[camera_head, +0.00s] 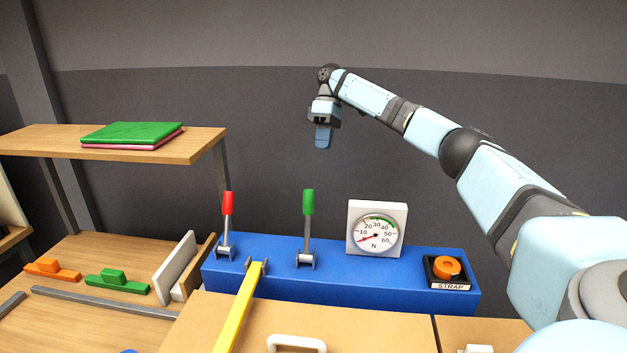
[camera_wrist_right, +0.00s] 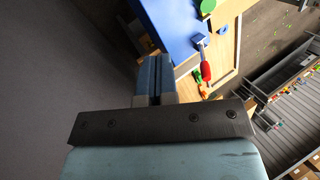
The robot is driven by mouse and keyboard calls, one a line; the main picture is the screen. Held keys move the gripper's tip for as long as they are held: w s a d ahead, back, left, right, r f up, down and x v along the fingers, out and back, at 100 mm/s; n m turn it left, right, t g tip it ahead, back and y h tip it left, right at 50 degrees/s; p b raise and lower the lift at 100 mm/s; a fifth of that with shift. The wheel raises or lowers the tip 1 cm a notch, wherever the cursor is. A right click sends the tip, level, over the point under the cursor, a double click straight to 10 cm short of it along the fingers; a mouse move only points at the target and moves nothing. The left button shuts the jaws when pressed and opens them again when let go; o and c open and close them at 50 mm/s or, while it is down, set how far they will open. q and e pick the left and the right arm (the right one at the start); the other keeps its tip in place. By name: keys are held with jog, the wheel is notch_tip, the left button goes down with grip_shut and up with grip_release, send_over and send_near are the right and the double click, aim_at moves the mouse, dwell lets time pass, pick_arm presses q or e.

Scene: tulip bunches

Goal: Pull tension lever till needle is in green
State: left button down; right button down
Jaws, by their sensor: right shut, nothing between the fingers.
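The gauge (camera_head: 376,230) is a white square with a round dial marked N. Its red needle points to the low left end, away from the green band at the top. A red-handled lever (camera_head: 227,210) and a green-handled lever (camera_head: 308,210) stand upright on a blue box (camera_head: 335,289). Which one is the tension lever I cannot tell. My right gripper (camera_head: 323,143) is shut and empty, pointing down above the green-handled lever and apart from it. In the right wrist view its fingers (camera_wrist_right: 152,76) are together, with the red handle (camera_wrist_right: 205,70) beyond. My left gripper is not in view.
An orange knob (camera_head: 446,267) labelled STRAP is at the box's right. A wooden shelf (camera_head: 45,143) with a green folded item (camera_head: 131,134) stands at left.

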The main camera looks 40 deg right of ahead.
jog(key=shift+s+a, duration=0.15)
jog(key=s+a+f+b, duration=0.1)
jog(key=s+a+f, duration=0.2)
jog(key=a+f, duration=0.4)
jog(key=shift+s+f, duration=0.4)
jog(key=shift+f, duration=0.35)
jog(key=shift+a+r, duration=0.1)
